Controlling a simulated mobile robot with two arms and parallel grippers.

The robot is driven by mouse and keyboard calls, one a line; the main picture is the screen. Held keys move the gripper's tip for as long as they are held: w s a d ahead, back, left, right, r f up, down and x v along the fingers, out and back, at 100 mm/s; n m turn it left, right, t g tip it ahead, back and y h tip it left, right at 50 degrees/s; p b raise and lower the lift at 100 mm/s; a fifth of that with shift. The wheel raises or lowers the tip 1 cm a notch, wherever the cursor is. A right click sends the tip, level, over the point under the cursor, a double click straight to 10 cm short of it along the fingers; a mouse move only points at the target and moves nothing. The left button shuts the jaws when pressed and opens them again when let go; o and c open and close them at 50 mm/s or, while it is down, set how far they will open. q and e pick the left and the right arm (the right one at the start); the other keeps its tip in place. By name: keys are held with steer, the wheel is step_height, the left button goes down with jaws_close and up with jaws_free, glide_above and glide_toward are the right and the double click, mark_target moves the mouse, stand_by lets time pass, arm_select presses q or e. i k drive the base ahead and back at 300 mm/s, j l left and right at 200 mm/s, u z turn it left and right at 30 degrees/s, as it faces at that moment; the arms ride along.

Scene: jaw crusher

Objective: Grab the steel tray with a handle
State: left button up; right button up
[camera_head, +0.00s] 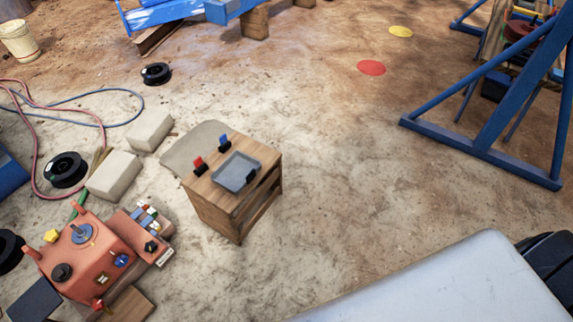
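A grey steel tray (236,171) lies flat on top of a small wooden cabinet (213,212) in the middle left of the head view. It is shallow, with a raised rim. A small dark piece, which looks like its handle, sits at its near right corner. The tray looks empty. Neither of my grippers can be made out in this view, and nothing touches the tray.
Red (199,165) and blue (224,143) switch-like pieces stand beside the tray. An orange control box (95,255) is at the lower left, near pale blocks (114,176) and black spools (66,170). A blue frame (480,150) stands at right. Sandy ground between is clear.

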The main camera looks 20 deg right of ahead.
mark_target(239, 170)
steer(key=z, duration=0.2)
steer(key=i+l+z, duration=0.1)
steer(key=i+l, duration=0.25)
steer(key=i, duration=0.15)
steer(key=i+l, duration=0.35)
steer(key=i, duration=0.2)
steer(key=i+l+z, duration=0.15)
steer(key=i+l, duration=0.2)
steer(key=i, duration=0.15)
